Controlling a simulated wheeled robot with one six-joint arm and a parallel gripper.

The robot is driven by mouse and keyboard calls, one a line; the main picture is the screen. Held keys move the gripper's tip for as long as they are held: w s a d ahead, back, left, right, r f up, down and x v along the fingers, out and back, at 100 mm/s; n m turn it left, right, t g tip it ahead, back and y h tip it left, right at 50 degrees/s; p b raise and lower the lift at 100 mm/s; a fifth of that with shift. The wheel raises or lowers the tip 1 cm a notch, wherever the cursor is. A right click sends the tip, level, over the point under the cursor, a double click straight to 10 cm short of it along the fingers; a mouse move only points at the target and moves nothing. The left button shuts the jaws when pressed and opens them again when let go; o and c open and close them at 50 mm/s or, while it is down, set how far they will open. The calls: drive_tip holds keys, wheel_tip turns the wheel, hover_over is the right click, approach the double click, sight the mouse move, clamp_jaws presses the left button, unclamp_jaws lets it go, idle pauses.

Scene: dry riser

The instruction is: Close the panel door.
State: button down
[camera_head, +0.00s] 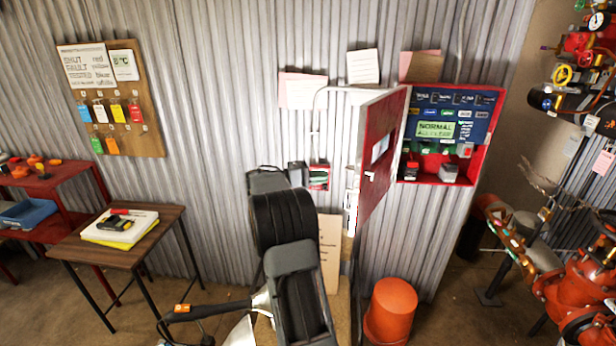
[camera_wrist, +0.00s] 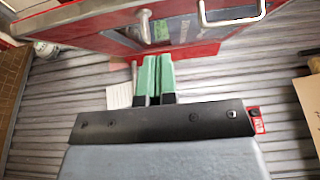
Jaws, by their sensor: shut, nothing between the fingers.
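The red panel door (camera_head: 378,150) stands open, swung out from the left edge of the red-framed panel box (camera_head: 487,165). Its outer face, with a small handle (camera_head: 370,176) and a window, shows in the head view. In the wrist view the door (camera_wrist: 100,28) spans the top, with a metal pull handle (camera_wrist: 233,14) and a knob-like fitting. My gripper (camera_wrist: 153,62) has green fingers pressed together, empty, pointing at the door's near edge. Whether they touch it I cannot tell. In the head view my arm hides the fingers.
A display and several labelled switches fill the open box. An orange bin (camera_head: 390,308) stands on the floor below the door. A small wooden table (camera_head: 120,240) is at left. Red valves and pipes (camera_head: 580,280) crowd the right. Papers hang on the corrugated wall.

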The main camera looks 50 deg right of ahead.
drive_tip(key=s+d+p, duration=0.2)
drive_tip(key=s+d, duration=0.1)
drive_tip(key=s, duration=0.3)
drive_tip(key=shift+d, duration=0.2)
drive_tip(key=shift+f+b, duration=0.1)
drive_tip(key=shift+b, duration=0.2)
